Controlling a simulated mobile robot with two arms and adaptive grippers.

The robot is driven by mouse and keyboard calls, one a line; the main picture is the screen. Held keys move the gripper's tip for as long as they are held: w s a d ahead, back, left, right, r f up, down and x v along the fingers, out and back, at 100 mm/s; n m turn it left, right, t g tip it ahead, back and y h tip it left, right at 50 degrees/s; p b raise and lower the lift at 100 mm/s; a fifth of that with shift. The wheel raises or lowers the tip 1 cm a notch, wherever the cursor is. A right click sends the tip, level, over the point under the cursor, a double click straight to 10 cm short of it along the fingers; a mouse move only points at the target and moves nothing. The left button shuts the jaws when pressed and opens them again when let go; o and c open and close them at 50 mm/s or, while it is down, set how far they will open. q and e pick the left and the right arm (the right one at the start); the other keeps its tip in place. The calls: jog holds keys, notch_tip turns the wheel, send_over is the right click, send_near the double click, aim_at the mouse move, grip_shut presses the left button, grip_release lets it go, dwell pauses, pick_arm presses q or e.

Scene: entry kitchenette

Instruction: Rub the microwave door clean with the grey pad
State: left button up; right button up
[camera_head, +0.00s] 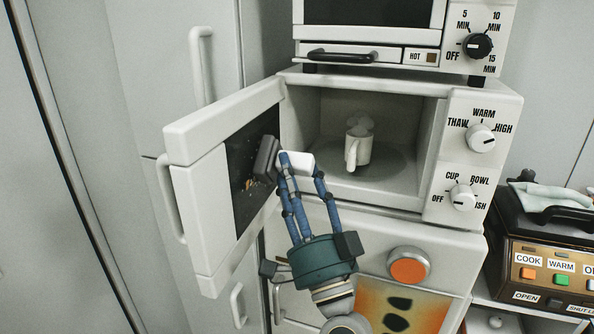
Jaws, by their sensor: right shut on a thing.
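The microwave door (212,221) is swung open to the left, its dark inner window (246,205) facing right. Small yellowish and brownish specks (250,185) show on that window. My right gripper (290,165) is shut on the grey pad (265,156), which has a white block behind it between the blue fingers. The pad is at the upper right part of the window, just above the specks; I cannot tell whether it touches the glass. My left gripper is not in view.
A white mug (357,150) with pale vapour above it stands inside the open microwave (483,108). A toaster oven (375,36) is on top. A brown appliance with lit buttons (545,262) is at the right. A tall pale cabinet (165,60) stands behind the door.

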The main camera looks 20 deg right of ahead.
jog(key=shift+s+a+p, duration=0.55)
jog(key=shift+s+a, duration=1.4)
jog(key=shift+s, duration=0.85)
jog(key=shift+w+d+p, duration=0.15)
jog(key=shift+w+d, duration=0.65)
jog(key=shift+w, duration=0.7)
jog(key=shift+w+d+p, duration=0.2)
jog(key=shift+w+d, duration=0.65)
jog(key=shift+w, duration=0.7)
jog(key=shift+w+d+p, duration=0.15)
jog(key=shift+w+d, duration=0.65)
jog(key=shift+w, duration=0.7)
jog(key=shift+s+d, duration=0.5)
jog(key=shift+d, duration=0.35)
jog(key=shift+s+d, duration=0.45)
jog(key=shift+d, duration=0.35)
jog(key=shift+s+d, duration=0.5)
jog(key=shift+d, duration=0.35)
jog(key=shift+d, duration=0.1)
